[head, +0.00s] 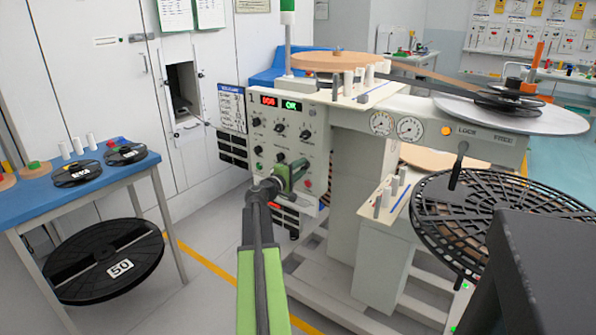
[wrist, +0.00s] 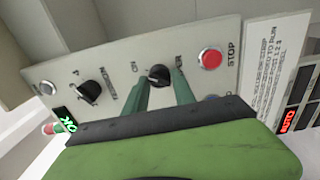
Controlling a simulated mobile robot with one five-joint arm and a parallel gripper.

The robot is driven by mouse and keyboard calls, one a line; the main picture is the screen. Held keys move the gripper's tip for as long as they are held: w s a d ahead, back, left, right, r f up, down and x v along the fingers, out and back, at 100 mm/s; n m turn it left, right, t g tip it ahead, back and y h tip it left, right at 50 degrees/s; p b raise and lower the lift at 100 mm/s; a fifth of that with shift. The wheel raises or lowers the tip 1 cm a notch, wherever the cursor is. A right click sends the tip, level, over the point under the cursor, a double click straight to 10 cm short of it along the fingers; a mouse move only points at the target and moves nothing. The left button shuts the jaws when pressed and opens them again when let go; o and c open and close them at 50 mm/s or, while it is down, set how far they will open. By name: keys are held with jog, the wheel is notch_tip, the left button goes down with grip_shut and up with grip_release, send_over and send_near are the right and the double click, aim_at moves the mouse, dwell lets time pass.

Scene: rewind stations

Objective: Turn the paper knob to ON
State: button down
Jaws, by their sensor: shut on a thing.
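The control panel (head: 290,130) of the machine carries several black knobs and buttons. My green gripper (head: 296,170) reaches the lower right part of the panel, and hides what it holds in the head view. In the wrist view my gripper (wrist: 160,84) has its two green fingers on either side of a black knob (wrist: 158,74), shut on it. Small labels sit on both sides of this knob; they are too small to read surely, and its pointer setting is unclear. A red STOP button (wrist: 210,58) is to the right of the knob.
Another black knob (wrist: 89,92) and a white button (wrist: 46,88) are to the left in the wrist view. A LOCK/FREE lever (head: 458,165) and a black slotted reel (head: 460,215) stand right. A blue table (head: 30,195) with small reels is at left.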

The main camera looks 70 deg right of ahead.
jog(key=shift+m, duration=0.8)
jog(key=shift+a, duration=0.1)
jog(key=c, duration=1.1)
grip_release()
jog(key=shift+o, duration=0.2)
jog(key=v, duration=1.7)
jog(key=shift+a, duration=0.25)
